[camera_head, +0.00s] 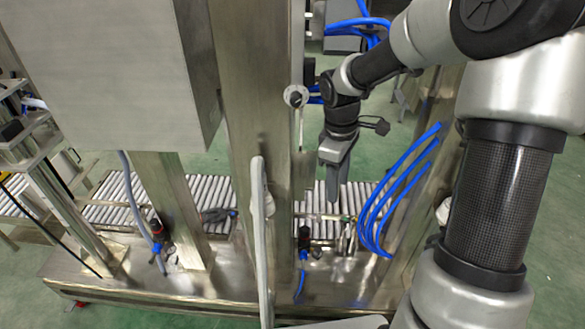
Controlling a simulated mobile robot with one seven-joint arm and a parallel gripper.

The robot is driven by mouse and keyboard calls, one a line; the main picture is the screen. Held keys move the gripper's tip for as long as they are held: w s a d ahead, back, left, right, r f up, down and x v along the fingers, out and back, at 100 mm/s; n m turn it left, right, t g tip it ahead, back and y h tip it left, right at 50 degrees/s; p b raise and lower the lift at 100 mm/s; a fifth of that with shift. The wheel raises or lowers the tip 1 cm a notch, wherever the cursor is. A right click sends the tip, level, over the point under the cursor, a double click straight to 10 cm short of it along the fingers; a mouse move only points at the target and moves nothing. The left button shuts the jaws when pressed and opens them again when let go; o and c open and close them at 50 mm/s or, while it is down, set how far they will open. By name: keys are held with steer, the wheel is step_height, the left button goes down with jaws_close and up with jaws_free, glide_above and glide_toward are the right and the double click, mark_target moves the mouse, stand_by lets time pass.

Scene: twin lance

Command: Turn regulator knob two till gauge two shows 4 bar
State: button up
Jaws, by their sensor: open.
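My gripper (333,194) hangs pointing down right of the central steel post, above the roller conveyor. Its jaws are open, with nothing seen between them. A black and red fitting with a blue hose (304,240) stands low near the central post, below and left of my gripper and apart from it. A similar fitting (157,232) stands further left by another post. Either may be a regulator knob; I cannot tell which is number two. A small round pale part with a dark centre (295,97) sits on the central post. No gauge reading is legible.
Steel posts (240,110) and a large grey cabinet (110,70) block the left and middle. The roller conveyor (205,192) runs behind them. Looped blue hoses (385,205) hang close right of my gripper. Green floor (545,225) is open at the right.

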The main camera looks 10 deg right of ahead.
steer(key=w+f+n+y+b, duration=0.3)
steer(key=w+f, duration=0.2)
steer(key=f, duration=0.6)
steer(key=n+t+y+b, duration=0.1)
steer(key=n+y+b, duration=0.1)
glide_toward(306, 228)
steer(key=b+x, duration=0.2)
steer(key=x, duration=0.7)
steer(key=c, duration=1)
